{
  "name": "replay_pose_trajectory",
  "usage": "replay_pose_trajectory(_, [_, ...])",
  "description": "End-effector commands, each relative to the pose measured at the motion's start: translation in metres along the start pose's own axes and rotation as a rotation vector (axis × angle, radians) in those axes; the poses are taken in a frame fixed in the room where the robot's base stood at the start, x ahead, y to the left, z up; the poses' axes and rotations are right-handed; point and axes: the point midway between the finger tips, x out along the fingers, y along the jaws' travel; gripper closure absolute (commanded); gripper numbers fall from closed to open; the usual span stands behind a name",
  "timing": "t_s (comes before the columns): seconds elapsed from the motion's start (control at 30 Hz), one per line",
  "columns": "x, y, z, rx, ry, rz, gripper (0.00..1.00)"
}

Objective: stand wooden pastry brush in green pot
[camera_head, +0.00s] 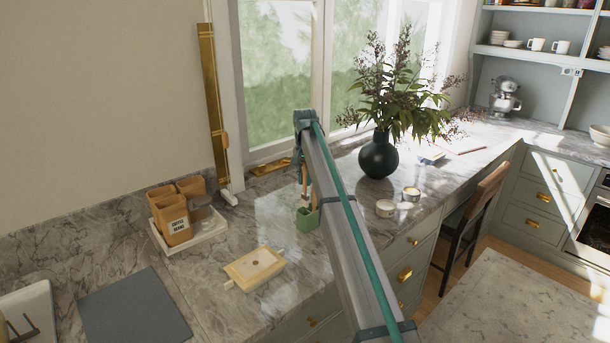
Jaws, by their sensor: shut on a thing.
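The small green pot (307,220) stands upright on the marble counter, in the middle of the camera_head view. My gripper (305,184) hangs down from the end of my arm, just above the pot. It is shut on the wooden pastry brush (304,198), a thin brown piece that shows below my gripper, over the pot's opening. The brush looks roughly upright. My arm hides part of the gripper and the pot's right side. I cannot tell whether the brush's lower end is inside the pot or just above its rim.
A cream box (254,268) sits in front of the pot. A white tray (190,240) with brown canisters is at left, a dark grey board (135,308) at front left. A dark vase (379,157) with a plant and two small tins (385,208) stand at right.

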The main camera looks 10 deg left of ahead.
Motion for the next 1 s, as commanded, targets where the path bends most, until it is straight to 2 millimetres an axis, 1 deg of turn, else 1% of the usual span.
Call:
replay_pose_trajectory(0.03, [0.005,0.0,0.001,0.0,0.0,0.0,1.0])
replay_pose_trajectory(1.0, [0.075,0.001,0.003,0.0,0.0,0.0,1.0])
